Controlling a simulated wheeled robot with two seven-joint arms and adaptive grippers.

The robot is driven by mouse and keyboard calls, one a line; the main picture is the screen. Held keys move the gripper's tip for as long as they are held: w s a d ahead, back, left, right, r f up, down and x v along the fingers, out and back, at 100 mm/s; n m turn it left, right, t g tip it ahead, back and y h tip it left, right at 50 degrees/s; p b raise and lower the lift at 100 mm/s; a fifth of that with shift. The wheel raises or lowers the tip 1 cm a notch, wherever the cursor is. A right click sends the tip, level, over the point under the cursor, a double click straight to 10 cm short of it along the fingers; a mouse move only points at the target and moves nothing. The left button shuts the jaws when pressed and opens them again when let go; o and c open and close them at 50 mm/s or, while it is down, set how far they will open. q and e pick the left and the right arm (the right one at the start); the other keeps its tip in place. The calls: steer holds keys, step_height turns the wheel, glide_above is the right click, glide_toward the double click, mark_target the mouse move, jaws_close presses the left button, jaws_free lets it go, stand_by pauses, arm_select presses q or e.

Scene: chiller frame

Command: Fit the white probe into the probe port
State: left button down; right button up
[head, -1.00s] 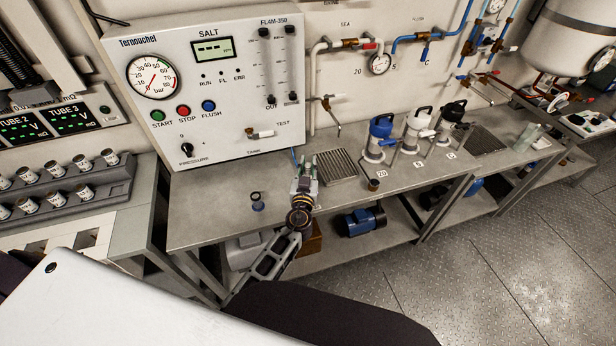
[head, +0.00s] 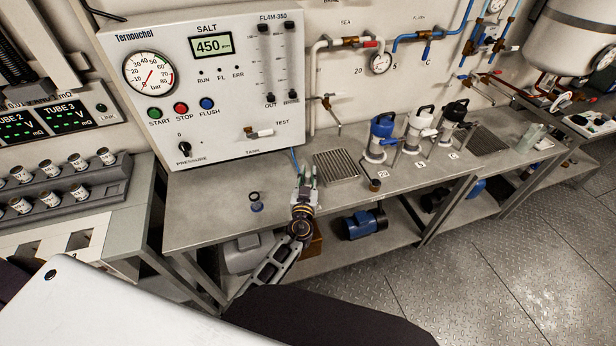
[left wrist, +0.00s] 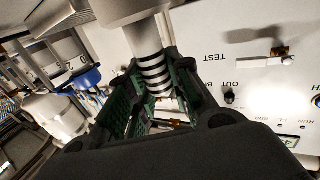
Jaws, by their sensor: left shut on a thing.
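A wider pale part (left wrist: 128,10) is at the picture's top. I cannot make out the probe port or whether the probe is seated. My right gripper is not in view.
The salt panel (head: 205,130) stands behind, its display (head: 211,46) reading 450. A drain grate (head: 336,166) and blue, white and black filter housings (head: 420,130) are to the right. Bare bench (head: 205,215) lies at left.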

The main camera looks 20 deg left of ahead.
arm_select(q)
steer(key=shift+f, duration=0.15)
steer(key=c, duration=1.3)
jaws_free()
